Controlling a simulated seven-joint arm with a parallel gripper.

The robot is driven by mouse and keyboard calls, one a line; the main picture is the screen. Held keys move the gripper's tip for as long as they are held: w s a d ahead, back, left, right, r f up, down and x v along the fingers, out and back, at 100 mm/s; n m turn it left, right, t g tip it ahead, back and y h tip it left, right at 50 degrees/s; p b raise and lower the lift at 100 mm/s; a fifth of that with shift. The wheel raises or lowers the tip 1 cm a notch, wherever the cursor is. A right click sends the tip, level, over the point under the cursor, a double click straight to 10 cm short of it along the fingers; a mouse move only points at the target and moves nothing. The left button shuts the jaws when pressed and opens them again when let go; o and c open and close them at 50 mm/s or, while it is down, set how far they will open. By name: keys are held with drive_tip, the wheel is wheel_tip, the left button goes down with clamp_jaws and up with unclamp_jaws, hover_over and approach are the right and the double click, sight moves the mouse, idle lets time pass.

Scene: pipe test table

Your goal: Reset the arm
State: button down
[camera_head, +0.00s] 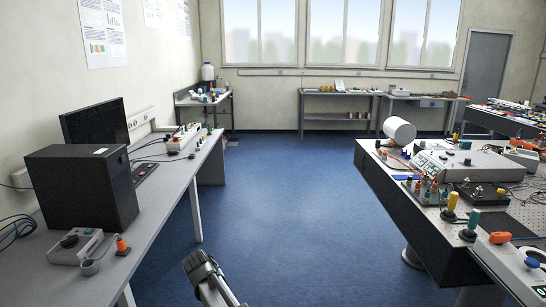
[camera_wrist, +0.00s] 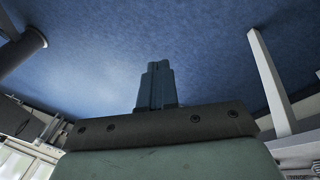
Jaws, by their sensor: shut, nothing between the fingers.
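My gripper (camera_wrist: 158,68) shows in the wrist view, with its two dark fingers together and nothing between them. Blue floor fills the view beyond the fingertips, and the fingers touch nothing that I can see. In the head view a grey part of my arm (camera_head: 208,280) rises from the bottom edge, over the open floor between the two tables. The fingers cannot be made out there.
A grey bench (camera_head: 172,190) with a black box (camera_head: 82,187) and monitor stands at left. A dark table (camera_head: 405,207) with instruments and a white cylinder (camera_head: 399,130) stands at right. Blue floor (camera_head: 275,200) between them is clear. The wrist view shows a pale table leg (camera_wrist: 268,80).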

drive_tip(key=s+d+f+m+g+y, duration=0.15)
drive_tip(key=s+d+f, duration=0.35)
drive_tip(key=d, duration=0.7)
drive_tip(key=s+d+f+m+g, duration=0.15)
drive_tip(key=s+d+f, duration=0.3)
drive_tip(key=d, duration=0.75)
drive_tip(key=s+d+f+m, duration=0.35)
drive_tip(key=d+f, duration=0.25)
drive_tip(key=d, duration=0.6)
drive_tip(key=s+f+g, duration=0.3)
drive_tip(key=s+f, duration=0.7)
drive_tip(key=s, duration=0.5)
drive_tip(key=s+f+g, duration=0.4)
drive_tip(key=s+f, duration=0.6)
drive_tip(key=s, duration=0.5)
drive_tip(key=shift+a+f+n, duration=0.2)
drive_tip(key=shift+a+n, duration=0.15)
